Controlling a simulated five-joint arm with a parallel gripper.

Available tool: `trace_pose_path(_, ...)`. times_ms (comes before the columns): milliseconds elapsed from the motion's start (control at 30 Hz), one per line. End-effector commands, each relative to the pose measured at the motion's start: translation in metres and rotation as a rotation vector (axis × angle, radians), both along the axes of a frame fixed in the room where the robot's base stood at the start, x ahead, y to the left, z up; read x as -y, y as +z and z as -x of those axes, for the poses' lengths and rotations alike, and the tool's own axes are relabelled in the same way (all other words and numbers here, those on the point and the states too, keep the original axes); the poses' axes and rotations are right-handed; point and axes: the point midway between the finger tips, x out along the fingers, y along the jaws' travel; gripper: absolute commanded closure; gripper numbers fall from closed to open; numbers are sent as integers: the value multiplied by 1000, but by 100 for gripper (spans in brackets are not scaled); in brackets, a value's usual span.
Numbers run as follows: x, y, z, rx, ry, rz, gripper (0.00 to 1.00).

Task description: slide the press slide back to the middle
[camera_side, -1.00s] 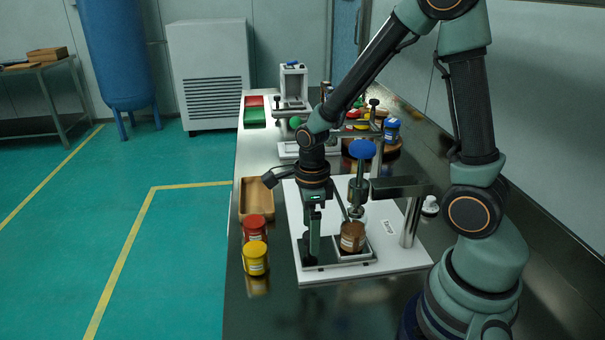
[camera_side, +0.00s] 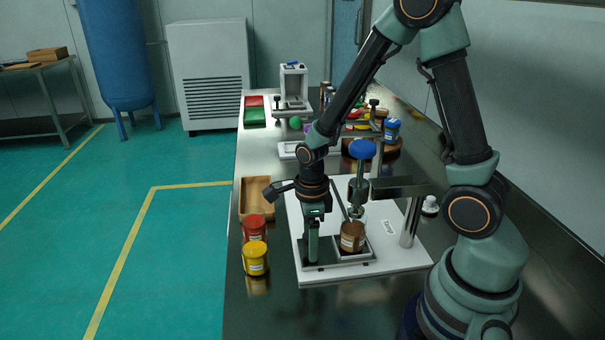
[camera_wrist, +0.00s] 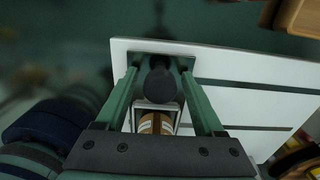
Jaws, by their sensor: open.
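The press slide (camera_side: 355,257) is a low metal carriage on the white press base (camera_side: 400,263). A brown jar with a pale label (camera_side: 352,236) sits in its frame, and the jar also shows in the wrist view (camera_wrist: 156,124). The slide's round black knob (camera_wrist: 160,84) stands between my two green fingers in the wrist view. My gripper (camera_side: 312,258) points down over the slide's left end, open, with a gap on both sides of the knob. In the side view my fingers hide the knob. The blue-topped press plunger (camera_side: 362,150) stands above the jar.
A red-lidded jar (camera_side: 254,228) and a yellow jar (camera_side: 255,258) stand left of the press base. A wooden tray (camera_side: 255,198) lies behind them. The press post (camera_side: 411,220) and arm stand to the right. A small white item (camera_side: 430,205) is beyond the post.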

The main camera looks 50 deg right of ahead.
Motion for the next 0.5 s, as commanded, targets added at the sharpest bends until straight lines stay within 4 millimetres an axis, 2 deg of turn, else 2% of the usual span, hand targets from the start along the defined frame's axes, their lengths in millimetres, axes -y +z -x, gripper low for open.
trace_pose_path(500,7,0,-7,0,-1,0,30)
